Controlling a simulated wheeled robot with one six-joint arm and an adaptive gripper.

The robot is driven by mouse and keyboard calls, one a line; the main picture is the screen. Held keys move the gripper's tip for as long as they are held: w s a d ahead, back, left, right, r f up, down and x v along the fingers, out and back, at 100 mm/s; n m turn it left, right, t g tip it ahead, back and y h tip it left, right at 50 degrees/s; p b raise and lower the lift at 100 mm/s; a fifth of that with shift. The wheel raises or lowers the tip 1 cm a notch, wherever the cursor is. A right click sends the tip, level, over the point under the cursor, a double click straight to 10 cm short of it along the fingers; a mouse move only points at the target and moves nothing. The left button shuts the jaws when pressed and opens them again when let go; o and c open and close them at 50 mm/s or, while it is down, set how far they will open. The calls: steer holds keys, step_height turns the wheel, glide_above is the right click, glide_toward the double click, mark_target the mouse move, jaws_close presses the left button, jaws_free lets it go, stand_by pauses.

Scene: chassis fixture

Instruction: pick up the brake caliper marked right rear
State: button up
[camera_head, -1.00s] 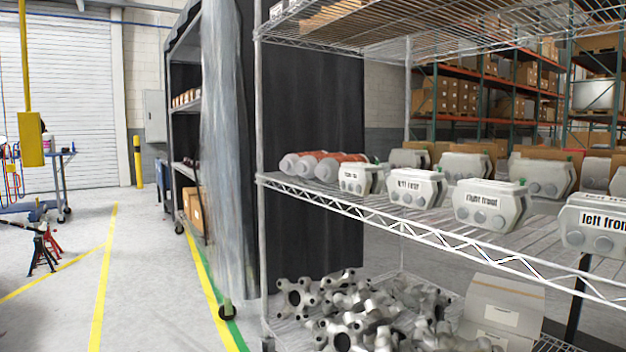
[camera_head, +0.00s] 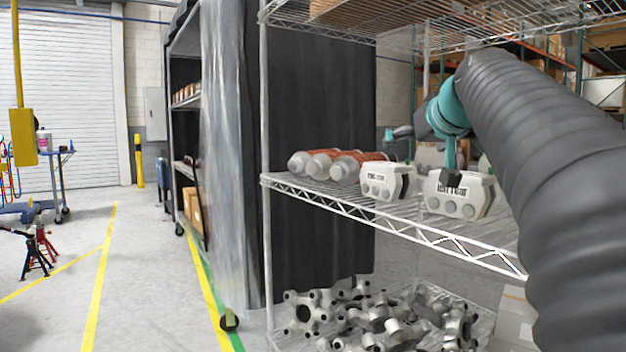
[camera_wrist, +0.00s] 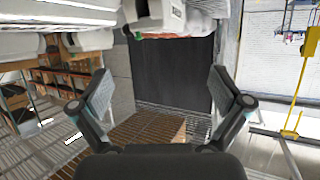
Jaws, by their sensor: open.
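The leftmost caliper (camera_head: 388,181) has a small label that I cannot read clearly. The caliper to its right (camera_head: 458,195) is marked "left rear". My arm covers the shelf further right. My gripper (camera_wrist: 165,88) is open and empty in the wrist view, its two fingers wide apart. Pale caliper bodies (camera_wrist: 155,17) show upside down at the top of that view, beyond the fingers, with no contact visible. In the head view my wrist is above and behind the calipers, and its fingers are hard to make out.
Several grey bottles with orange parts (camera_head: 325,165) lie left of the calipers. The wire shelf (camera_head: 390,222) has a front truss and a left post (camera_head: 267,120). Another wire shelf (camera_head: 345,32) is above. Metal parts (camera_head: 370,315) fill the lower shelf.

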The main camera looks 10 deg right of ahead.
glide_toward(390, 164)
steer(key=x, duration=0.3)
steer(key=shift+w+f+p, duration=0.15)
steer(key=shift+w+p, duration=0.15)
steer(key=shift+w, duration=0.05)
steer(key=shift+p+x, duration=0.4)
steer(key=shift+x, duration=2.35)
steer(key=shift+d, duration=0.1)
jaws_close()
steer(key=shift+r, duration=0.2)
